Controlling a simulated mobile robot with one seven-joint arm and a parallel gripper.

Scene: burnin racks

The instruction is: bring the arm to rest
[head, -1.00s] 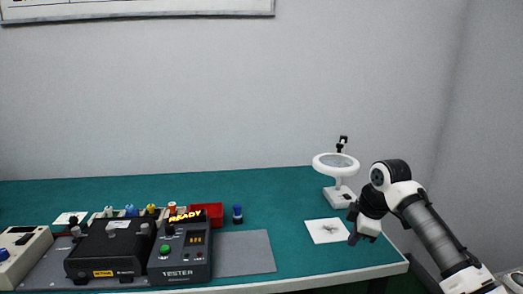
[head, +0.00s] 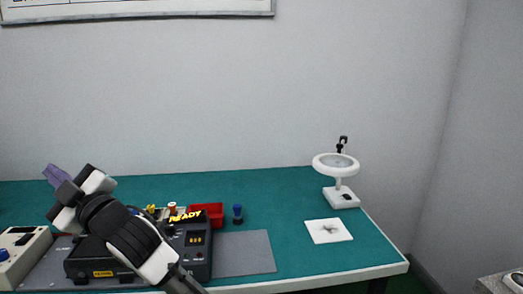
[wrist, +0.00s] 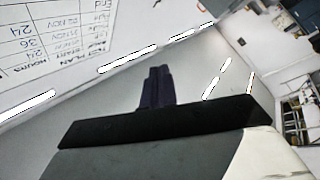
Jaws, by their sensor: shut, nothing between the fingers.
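My arm reaches in from the bottom of the head view, up and left across the black tester equipment. My gripper (head: 58,176) is at the upper left, above the bench, with its purple fingers pointing up and left. In the wrist view its fingers (wrist: 156,88) lie side by side, shut and with nothing between them. Behind them the wrist view shows the wall and a whiteboard with writing (wrist: 60,45). The arm hides part of the tester equipment.
The black tester (head: 197,262) and a black unit (head: 90,262) stand at the bench's front left. A red bin (head: 208,211) is behind them. A white magnifier lamp (head: 340,180) and a white card (head: 328,231) are at the right. The green bench (head: 285,200) is clear mid-right.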

